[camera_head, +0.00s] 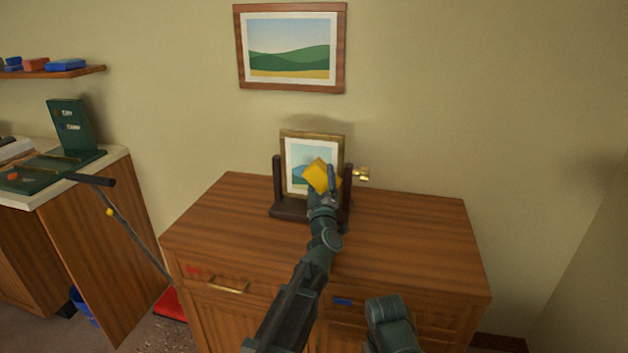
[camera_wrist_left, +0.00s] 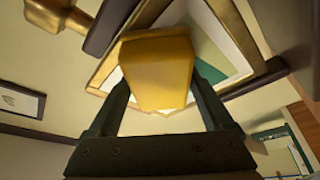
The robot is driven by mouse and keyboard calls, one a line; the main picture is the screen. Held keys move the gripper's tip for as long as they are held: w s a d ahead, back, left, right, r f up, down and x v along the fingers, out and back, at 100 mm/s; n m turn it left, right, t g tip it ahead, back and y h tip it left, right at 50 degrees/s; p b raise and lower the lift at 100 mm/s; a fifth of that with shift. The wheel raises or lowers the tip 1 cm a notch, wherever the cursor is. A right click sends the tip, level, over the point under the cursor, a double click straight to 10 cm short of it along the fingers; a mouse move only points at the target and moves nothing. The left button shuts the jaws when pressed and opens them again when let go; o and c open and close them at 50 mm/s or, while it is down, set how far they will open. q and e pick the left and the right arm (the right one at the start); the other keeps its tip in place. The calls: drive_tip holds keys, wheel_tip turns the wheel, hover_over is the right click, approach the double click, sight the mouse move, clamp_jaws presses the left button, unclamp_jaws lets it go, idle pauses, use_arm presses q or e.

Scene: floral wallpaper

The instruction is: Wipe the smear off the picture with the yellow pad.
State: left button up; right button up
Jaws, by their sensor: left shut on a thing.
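A small picture in a gold-brown frame (camera_head: 311,136) stands on a dark stand (camera_head: 290,209) on the wooden cabinet. My left gripper (camera_head: 326,187) is shut on the yellow pad (camera_head: 318,174), in front of the picture's right part. In the left wrist view the pad (camera_wrist_left: 157,68) sits between the fingers (camera_wrist_left: 160,95), with the framed picture (camera_wrist_left: 222,28) behind it. I cannot tell whether the pad touches the picture. The pad and gripper hide part of the picture, and I cannot make out a smear.
The wooden cabinet top (camera_head: 420,240) is clear around the stand. A brass knob (camera_head: 361,173) sticks out at the stand's right. A landscape picture (camera_head: 290,48) hangs above. At left are a counter with a green board (camera_head: 70,126) and a shelf (camera_head: 60,74).

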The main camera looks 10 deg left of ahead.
sight(311, 173)
use_arm(q)
drive_tip(key=shift+d, duration=0.4)
drive_tip(key=shift+w, duration=0.1)
drive_tip(key=shift+w+a, duration=0.15)
drive_tip(key=shift+a, duration=1.8)
drive_tip(key=shift+w+a, duration=0.1)
drive_tip(key=shift+a, duration=1.8)
drive_tip(key=shift+r, duration=0.1)
wheel_tip(311, 173, up, 3)
drive_tip(key=p, duration=0.2)
drive_tip(key=shift+s+f+p, duration=0.1)
drive_tip(key=shift+f+p, duration=0.1)
drive_tip(key=shift+p, duration=0.15)
drive_tip(key=shift+f, duration=0.1)
drive_tip(key=shift+d, duration=0.15)
drive_tip(key=shift+d, duration=1.75)
